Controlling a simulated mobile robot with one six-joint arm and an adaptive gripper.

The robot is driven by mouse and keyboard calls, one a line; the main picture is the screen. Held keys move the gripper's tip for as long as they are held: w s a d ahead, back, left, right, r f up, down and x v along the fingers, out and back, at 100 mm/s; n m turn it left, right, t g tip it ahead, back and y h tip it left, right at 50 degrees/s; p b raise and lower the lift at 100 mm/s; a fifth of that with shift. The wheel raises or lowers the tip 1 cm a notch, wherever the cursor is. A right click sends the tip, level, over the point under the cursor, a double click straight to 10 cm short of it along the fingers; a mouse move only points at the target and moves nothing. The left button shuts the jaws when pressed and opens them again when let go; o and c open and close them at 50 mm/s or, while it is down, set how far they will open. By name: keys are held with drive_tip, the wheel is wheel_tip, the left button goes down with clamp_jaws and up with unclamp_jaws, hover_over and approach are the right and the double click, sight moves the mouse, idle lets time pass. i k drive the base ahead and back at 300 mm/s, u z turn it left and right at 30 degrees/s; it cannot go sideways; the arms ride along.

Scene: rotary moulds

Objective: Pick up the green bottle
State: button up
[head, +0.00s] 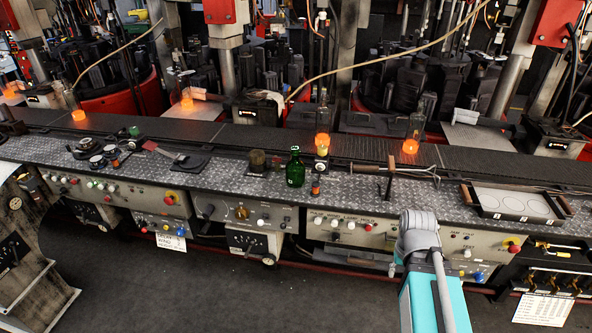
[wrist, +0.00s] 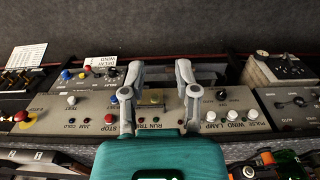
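The green bottle (head: 295,168) stands upright on the metal ledge near the middle of the head view. In the wrist view a small green shape shows at the lower right edge; I cannot tell if it is the bottle. My gripper (wrist: 160,78) is open, its two grey fingers wide apart. Nothing is between them; a control panel lies beyond. In the head view my arm reaches up at the lower right, well to the right of the bottle, and the fingers cannot be made out.
A small orange-and-dark item (head: 316,187) stands just right of the bottle, and a dark cylinder (head: 257,161) to its left. Glowing glass (head: 322,142) stands behind it on the conveyor (head: 270,137). A T-shaped tool (head: 389,176) and a tray (head: 475,205) lie farther right.

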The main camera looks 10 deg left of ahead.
sight(295, 168)
drive_tip(key=k, duration=1.35)
drive_tip(key=u, duration=0.45)
drive_tip(key=i, duration=1.75)
drive_tip(key=z, duration=0.4)
